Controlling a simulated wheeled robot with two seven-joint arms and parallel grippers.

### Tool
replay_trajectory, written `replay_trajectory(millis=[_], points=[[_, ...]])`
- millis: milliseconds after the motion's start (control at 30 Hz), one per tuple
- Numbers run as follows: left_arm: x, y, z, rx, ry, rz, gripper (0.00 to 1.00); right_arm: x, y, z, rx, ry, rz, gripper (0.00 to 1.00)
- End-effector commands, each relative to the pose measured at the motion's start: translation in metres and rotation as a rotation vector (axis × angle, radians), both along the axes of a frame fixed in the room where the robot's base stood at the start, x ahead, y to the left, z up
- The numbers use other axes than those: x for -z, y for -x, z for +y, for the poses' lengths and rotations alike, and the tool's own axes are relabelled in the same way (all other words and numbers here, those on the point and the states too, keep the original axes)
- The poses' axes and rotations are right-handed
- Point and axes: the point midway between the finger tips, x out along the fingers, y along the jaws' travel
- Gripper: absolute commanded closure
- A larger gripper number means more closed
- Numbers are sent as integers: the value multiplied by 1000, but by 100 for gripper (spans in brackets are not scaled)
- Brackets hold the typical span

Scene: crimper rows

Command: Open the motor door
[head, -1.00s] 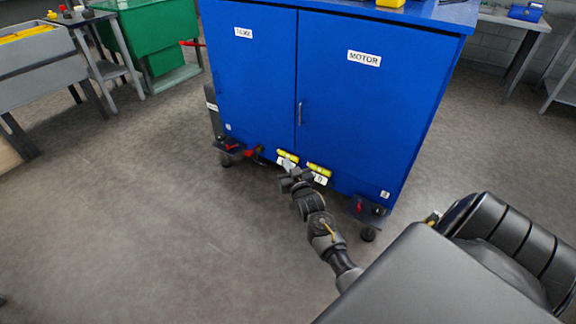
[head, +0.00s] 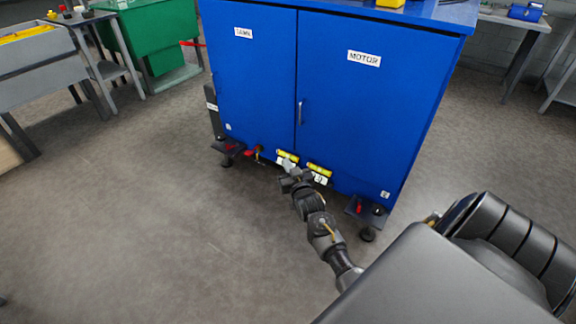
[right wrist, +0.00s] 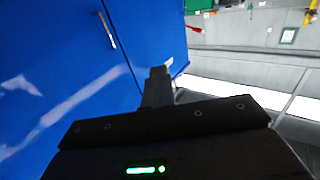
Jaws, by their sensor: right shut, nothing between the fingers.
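The motor door (head: 350,110) is the right-hand blue door of the cabinet, labelled MOTOR. It looks flush with the left door (head: 250,80). Its silver handle (head: 300,113) stands upright beside the seam and also shows in the right wrist view (right wrist: 108,30). My right gripper (head: 287,164) is at the cabinet's lower edge, below the handle, near the yellow parts. In the right wrist view its fingers (right wrist: 159,75) are together near the door seam, with nothing between them. Whether they touch the cabinet is unclear. My left gripper is not in view.
Yellow level-like parts (head: 319,169) with white labels are at the cabinet's lower edge. A green cabinet (head: 158,40) and a grey bench (head: 40,65) stand left. The floor in front is clear.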

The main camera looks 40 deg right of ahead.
Motion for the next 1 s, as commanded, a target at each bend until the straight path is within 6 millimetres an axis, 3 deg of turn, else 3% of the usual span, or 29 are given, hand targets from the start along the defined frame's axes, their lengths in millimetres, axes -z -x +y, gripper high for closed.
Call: replay_trajectory(millis=[333,533,833,1000], points=[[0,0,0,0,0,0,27,0,0,0,0,0,0,100],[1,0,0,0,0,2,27,0,0,0,0,0,0,76],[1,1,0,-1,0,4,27,0,2,1,0,0,0,76],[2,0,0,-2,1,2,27,0,21,8,-1,-1,2,76]])
